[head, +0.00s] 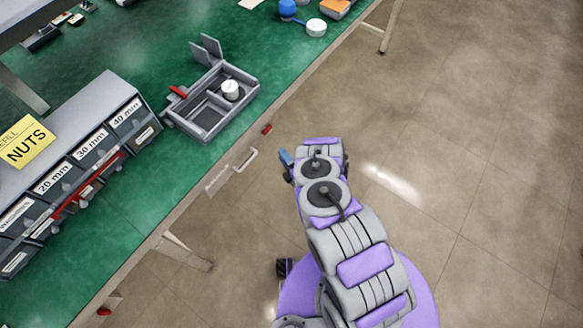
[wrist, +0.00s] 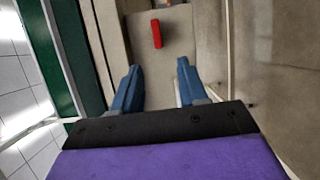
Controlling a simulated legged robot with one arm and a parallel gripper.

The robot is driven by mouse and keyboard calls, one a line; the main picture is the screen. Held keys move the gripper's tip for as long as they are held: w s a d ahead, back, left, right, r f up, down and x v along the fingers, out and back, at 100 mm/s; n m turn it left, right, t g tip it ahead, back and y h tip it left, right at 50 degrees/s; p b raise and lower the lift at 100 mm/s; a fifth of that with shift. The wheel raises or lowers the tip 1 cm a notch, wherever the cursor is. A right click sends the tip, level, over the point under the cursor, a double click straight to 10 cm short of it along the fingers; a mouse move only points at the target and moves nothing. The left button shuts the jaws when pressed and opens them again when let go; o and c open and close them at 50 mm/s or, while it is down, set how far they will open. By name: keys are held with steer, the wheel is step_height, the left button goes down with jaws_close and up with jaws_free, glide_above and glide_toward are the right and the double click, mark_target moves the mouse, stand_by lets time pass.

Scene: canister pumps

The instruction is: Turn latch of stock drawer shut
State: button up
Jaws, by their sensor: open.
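A small red latch (head: 267,129) sits on the bench's front edge, just right of a pale handle (head: 246,160); I take these as the stock drawer's, though the drawer front is seen too steeply to be sure. In the wrist view the red latch (wrist: 156,33) is a short bar on a beige face, its long side running up the picture. My gripper (wrist: 158,68) is open, with blue fingers apart and nothing between them. The latch lies beyond the fingertips, between their lines, not touching. In the head view one blue fingertip of my gripper (head: 286,158) shows, right of the handle.
The green bench top (head: 150,195) carries a grey open tray (head: 207,133) with a white canister (head: 230,90) and a red lever. A grey NUTS bin rack (head: 100,90) stands at left. Bench legs reach down to the floor (head: 480,150), which is clear at right.

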steer(key=shift+b+v, duration=0.3)
steer(key=shift+v, duration=2.45)
steer(key=shift+w, duration=0.1)
